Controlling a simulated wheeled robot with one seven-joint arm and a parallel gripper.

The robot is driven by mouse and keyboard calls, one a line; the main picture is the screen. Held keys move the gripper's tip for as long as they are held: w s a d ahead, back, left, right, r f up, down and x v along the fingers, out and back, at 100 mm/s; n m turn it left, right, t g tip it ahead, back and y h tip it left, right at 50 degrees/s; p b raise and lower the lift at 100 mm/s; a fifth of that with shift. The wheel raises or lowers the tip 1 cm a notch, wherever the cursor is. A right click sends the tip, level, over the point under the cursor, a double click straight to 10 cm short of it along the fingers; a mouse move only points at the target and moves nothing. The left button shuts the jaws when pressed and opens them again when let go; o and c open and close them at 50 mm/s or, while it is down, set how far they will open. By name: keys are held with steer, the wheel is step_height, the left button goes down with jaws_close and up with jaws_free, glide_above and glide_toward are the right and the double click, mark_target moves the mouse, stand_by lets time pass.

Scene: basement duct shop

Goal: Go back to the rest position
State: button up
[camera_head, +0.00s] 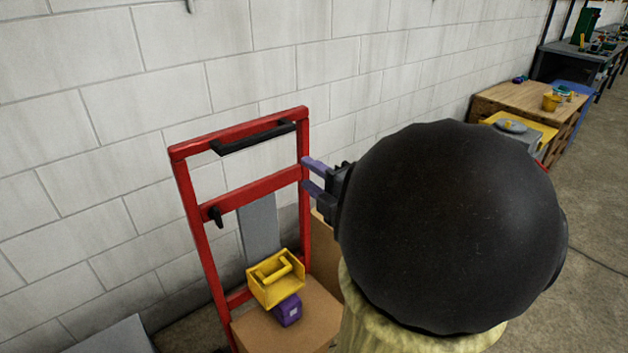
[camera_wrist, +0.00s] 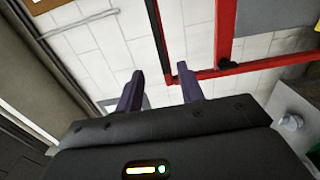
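My gripper (camera_head: 312,176) is in front of the right upright of a red hand truck (camera_head: 250,193) in the head view, with two purple-grey fingers pointing left. In the wrist view my gripper (camera_wrist: 160,92) shows its two fingers apart with nothing between them but the background. The hand truck's red frame (camera_wrist: 228,45) lies beyond the fingertips there. I cannot tell from these frames whether a fingertip touches the frame. My dark arm covers much of the middle right of the head view.
A cardboard box (camera_head: 290,322) sits low on the hand truck, with a yellow bin (camera_head: 277,283) and a purple item (camera_head: 288,310) on it. A white block wall (camera_head: 240,50) stands behind. A wooden table (camera_head: 545,98) stands at the right back; open floor (camera_head: 592,210) lies at the right.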

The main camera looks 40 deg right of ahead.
stand_by(0.4)
steer(key=w+a+f+m+g+h, duration=0.4)
steer(key=f+m+g, duration=0.3)
steer(key=f+m, duration=0.45)
steer(key=s+a+f+m+g+y, duration=0.25)
steer(key=s+a+f+g, duration=0.2)
steer(key=a, duration=0.35)
steer(key=s+a+f+m+g+y, duration=0.1)
steer(key=s+a+f+m+g, duration=0.3)
steer(key=a+f, duration=0.25)
steer(key=w+p+v, duration=0.3)
steer(key=p+v, duration=1.2)
steer(key=shift+w+a+r, duration=0.35)
steer(key=shift+w+r, duration=0.05)
steer(key=shift+r, duration=0.2)
